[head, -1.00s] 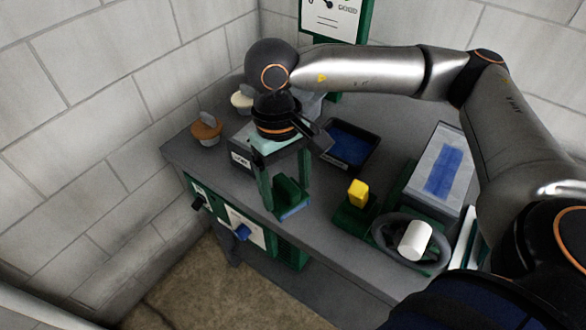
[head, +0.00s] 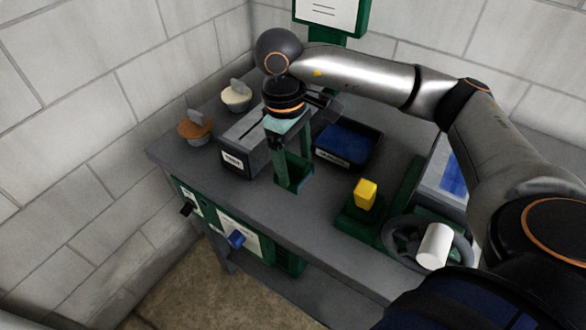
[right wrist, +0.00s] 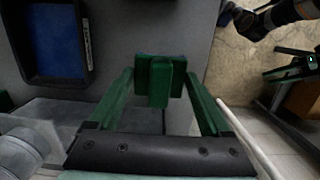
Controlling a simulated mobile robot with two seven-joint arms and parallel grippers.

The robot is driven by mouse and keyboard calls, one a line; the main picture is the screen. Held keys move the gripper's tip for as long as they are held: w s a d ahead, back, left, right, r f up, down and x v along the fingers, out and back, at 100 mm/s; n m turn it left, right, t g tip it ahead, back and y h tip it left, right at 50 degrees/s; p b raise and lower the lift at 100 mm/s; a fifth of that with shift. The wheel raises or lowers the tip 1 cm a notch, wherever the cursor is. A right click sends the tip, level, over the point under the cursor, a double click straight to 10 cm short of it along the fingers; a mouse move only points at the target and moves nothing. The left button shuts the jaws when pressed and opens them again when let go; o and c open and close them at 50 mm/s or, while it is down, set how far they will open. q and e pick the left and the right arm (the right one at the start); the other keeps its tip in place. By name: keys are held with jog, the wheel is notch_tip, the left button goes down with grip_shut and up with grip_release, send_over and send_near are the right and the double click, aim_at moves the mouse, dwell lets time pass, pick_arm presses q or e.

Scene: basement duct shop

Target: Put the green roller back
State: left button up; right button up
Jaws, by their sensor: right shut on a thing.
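My right gripper (head: 294,170) points down over the bench, between the grey box and the black tray. It is shut on a green blocky piece, the green roller (head: 293,180), near the bench top. In the right wrist view the roller (right wrist: 158,78) sits between the two green fingertips (right wrist: 160,85), with a narrow upright part toward the camera. Whether it touches the bench I cannot tell. My left gripper is not in view.
A labelled grey box (head: 233,163) stands left of the gripper. A black tray with blue lining (head: 352,141) is to the right. A yellow block (head: 366,192), a dark wheel (head: 398,228) and a white cylinder (head: 434,246) stand further right. Orange (head: 194,128) and cream (head: 236,97) knobbed pieces are back left.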

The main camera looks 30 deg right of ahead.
aim_at(293, 172)
jog(key=shift+w+d+f, duration=0.2)
jog(key=shift+w+f, duration=0.2)
jog(key=shift+f, duration=0.1)
jog(key=shift+w+d+f, duration=0.15)
jog(key=shift+w+f, duration=0.2)
jog(key=shift+f, duration=0.15)
jog(key=f, duration=0.1)
jog(key=f+p, duration=0.1)
jog(key=f, duration=0.1)
jog(key=shift+w+d+f, duration=0.1)
jog(key=shift+w+f, duration=0.05)
jog(key=shift+w, duration=0.05)
jog(key=shift+f, duration=0.15)
jog(key=shift+f, duration=0.2)
jog(key=o, duration=1.1)
jog(key=r, duration=0.4)
jog(key=w+r, duration=0.1)
jog(key=r, duration=0.7)
jog(key=shift+w+a+r+b, duration=0.15)
jog(key=shift+a+r+b, duration=0.05)
jog(key=shift+a+b, duration=0.15)
